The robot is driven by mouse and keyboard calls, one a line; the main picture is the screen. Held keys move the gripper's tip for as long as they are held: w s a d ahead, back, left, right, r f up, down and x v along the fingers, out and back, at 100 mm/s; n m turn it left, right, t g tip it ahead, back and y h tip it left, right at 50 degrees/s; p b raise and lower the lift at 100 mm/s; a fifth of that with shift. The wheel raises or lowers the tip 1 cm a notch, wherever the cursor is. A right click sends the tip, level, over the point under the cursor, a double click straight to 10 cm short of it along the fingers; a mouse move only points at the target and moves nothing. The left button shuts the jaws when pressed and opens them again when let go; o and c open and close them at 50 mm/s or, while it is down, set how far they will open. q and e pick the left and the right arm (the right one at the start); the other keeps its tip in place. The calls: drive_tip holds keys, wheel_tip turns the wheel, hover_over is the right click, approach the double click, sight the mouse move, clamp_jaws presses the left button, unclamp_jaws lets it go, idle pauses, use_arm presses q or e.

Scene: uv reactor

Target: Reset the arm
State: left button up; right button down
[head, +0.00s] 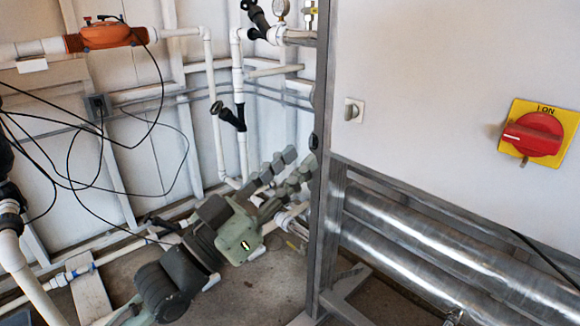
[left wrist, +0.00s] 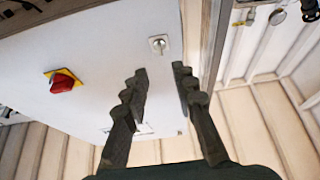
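My left arm comes in from the bottom left of the head view. Its gripper (head: 299,161) points up and right, beside the metal post at the cabinet's left edge. In the left wrist view the two dark stepped fingers (left wrist: 160,69) stand apart with nothing between them. The small keyed switch (left wrist: 159,44) lies beyond the fingertips there, and nothing touches it. The same switch (head: 354,110) is on the cabinet's white panel in the head view. My right gripper is not seen.
The white cabinet (head: 430,60) fills the right, with a red rotary switch (head: 532,135) on a yellow plate. Shiny metal tubes (head: 440,250) lie below it. White pipes (head: 212,100) and loose black cables (head: 100,165) run along the left wall. A metal post (head: 322,230) stands close to my gripper.

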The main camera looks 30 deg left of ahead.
use_arm(q)
drive_tip(key=shift+s, duration=0.15)
drive_tip(key=shift+f, duration=0.15)
drive_tip(key=w+a+f+n+g+y, duration=0.1)
drive_tip(key=f+g+y, duration=0.15)
drive_tip(key=f, duration=0.65)
drive_tip(key=a+f+g+y, duration=0.2)
drive_tip(key=f+g, duration=0.1)
drive_tip(key=f, duration=0.7)
drive_tip(key=w+a+f+n+g+y, duration=0.1)
drive_tip(key=f+g+y, duration=0.15)
drive_tip(key=f, duration=0.65)
drive_tip(key=s+a+f+g+y+p, duration=0.1)
drive_tip(key=s+a+f+g, duration=0.1)
drive_tip(key=s+f+g, duration=0.8)
drive_tip(key=s+f, duration=0.6)
drive_tip(key=f, duration=0.4)
drive_tip(key=shift+s+f+y, duration=0.2)
drive_tip(key=shift+y, duration=0.2)
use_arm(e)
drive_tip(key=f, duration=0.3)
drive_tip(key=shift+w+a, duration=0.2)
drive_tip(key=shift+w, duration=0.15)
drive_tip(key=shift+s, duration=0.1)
